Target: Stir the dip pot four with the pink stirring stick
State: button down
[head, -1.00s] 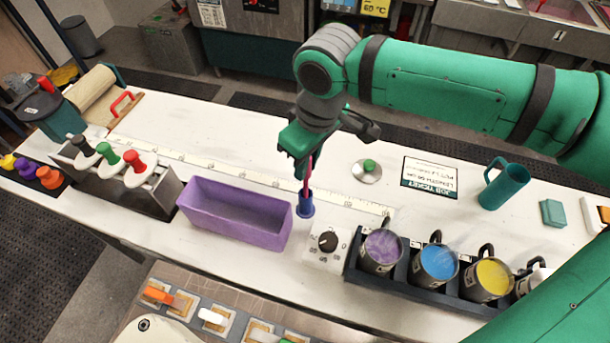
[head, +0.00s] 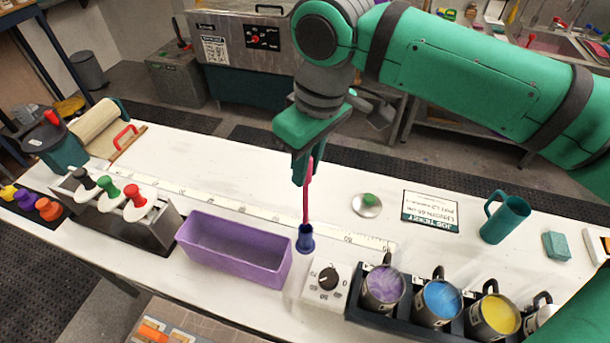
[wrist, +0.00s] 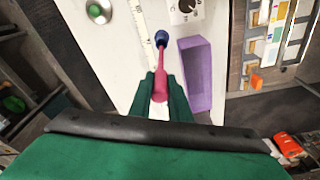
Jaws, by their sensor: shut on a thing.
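My gripper (head: 303,172) is shut on the upper part of the pink stirring stick (head: 307,200), which hangs nearly upright. In the wrist view the stick (wrist: 161,75) runs out from between my fingers to a small blue holder (wrist: 161,38). The stick's lower end is at the mouth of this blue holder (head: 305,241); I cannot tell whether its tip is still inside. A row of mugs stands at the lower right: purple (head: 383,287), blue (head: 437,302), yellow (head: 494,317), and a pale one (head: 541,314) at the end, partly hidden by my arm. Their number labels are unreadable.
A purple trough (head: 235,250) lies left of the holder, and a white dial box (head: 325,284) sits between holder and mugs. A green-knobbed lid (head: 367,203), a job ticket (head: 430,211) and a teal jug (head: 505,217) stand behind the mugs.

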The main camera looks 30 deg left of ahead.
jog(key=shift+r, duration=0.1)
jog(key=shift+r, duration=1.65)
jog(key=shift+a, duration=0.1)
